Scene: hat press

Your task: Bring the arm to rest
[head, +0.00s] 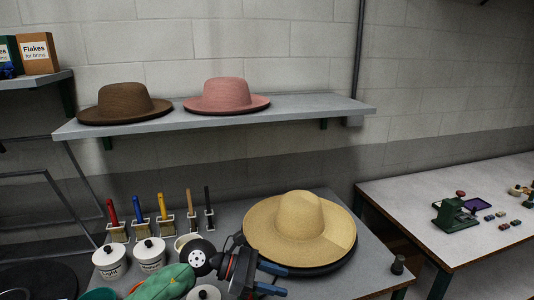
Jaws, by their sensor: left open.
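My left gripper (283,281) is low in the middle of the head view, above the near workbench. Its dark body points to the right, and its two blue-tipped fingers are apart with nothing seen between them. A straw hat (300,222) with a wide brim lies on a dark round base (335,265) just beyond and to the right of the fingers. The gripper looks close to the near left edge of that base; I cannot tell whether they touch. My right gripper is not in view.
Lidded white pots (150,254) and several upright coloured-handled tools (138,209) stand left of the gripper. A wall shelf (330,104) holds a brown hat (125,101) and a pink hat (226,93). A side table (480,241) at right bears a green device (455,215).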

